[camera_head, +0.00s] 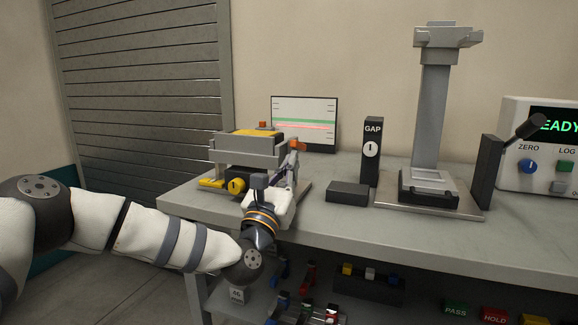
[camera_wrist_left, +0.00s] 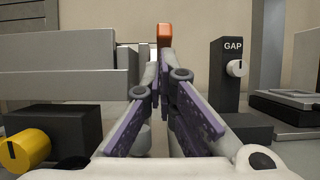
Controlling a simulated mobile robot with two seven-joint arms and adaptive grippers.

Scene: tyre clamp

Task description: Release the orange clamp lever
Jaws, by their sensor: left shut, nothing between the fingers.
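The orange clamp lever end (camera_head: 297,144) shows at the right side of the grey clamp fixture (camera_head: 240,150) on the bench. In the left wrist view, an orange block (camera_wrist_left: 164,33) stands upright straight ahead, just above and behind my fingertips. My left gripper (camera_head: 292,158) reaches in from the front at the fixture's right side. Its purple-padded fingers (camera_wrist_left: 163,66) come together at the tips with nothing held between them. I cannot tell whether the tips touch the lever. The lever's lower part is hidden behind the fingers. My right gripper is not in view.
A yellow knob (camera_head: 236,185) is on the fixture's front. A monitor (camera_head: 304,122) stands behind. To the right are a dark block (camera_head: 347,194), the GAP post (camera_head: 371,155), a grey column stand (camera_head: 431,120) and a READY display box (camera_head: 541,150). Bare bench lies along the front right.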

